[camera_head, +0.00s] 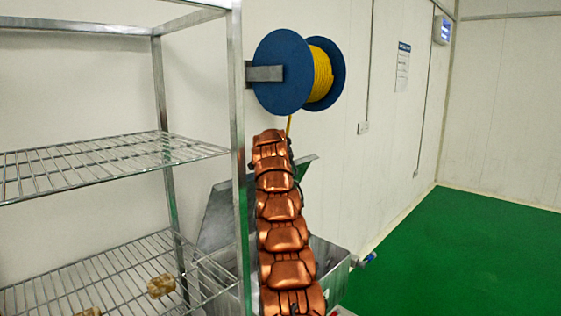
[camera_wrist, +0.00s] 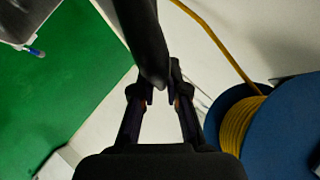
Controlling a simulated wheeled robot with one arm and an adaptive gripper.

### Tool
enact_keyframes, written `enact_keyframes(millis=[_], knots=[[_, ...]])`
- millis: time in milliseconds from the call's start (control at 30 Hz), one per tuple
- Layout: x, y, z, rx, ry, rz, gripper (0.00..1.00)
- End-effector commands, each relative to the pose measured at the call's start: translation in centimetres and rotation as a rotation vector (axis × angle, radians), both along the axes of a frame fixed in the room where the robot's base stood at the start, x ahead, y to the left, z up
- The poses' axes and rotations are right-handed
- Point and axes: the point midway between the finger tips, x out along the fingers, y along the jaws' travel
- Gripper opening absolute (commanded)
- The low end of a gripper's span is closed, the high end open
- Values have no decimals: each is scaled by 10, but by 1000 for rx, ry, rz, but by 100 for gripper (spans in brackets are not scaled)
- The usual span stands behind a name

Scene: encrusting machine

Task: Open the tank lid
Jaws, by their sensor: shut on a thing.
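The metal tank (camera_head: 335,262) stands behind the shelf rack, with a blue-ended valve (camera_head: 369,258) at its right side. Its grey lid (camera_head: 214,220) is raised and tilted up, with a corner showing right of my arm. My arm hides the middle of the lid and part of the tank opening. In the wrist view, my gripper (camera_wrist: 161,97) is shut on a dark bar (camera_wrist: 143,40), which looks like the lid's handle. The bar runs up from between the fingers. The gripper is hidden in the head view. A tank corner (camera_wrist: 17,20) shows at the upper left of the wrist view.
A wire shelf rack (camera_head: 238,120) stands close on the left, with pale brown pieces (camera_head: 161,286) on its lower shelf. A blue reel (camera_head: 281,72) with yellow hose (camera_head: 320,78) sticks out from the wall above the tank. Green floor (camera_head: 460,245) is free at right.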

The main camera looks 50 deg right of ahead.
Motion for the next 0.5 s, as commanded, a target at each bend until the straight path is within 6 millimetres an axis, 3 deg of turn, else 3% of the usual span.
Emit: enact_keyframes(millis=[233, 267, 500], knots=[[0, 0, 1, -1, -1, 0, 0], [0, 0, 1, -1, -1, 0, 15], [0, 0, 1, -1, -1, 1, 39]])
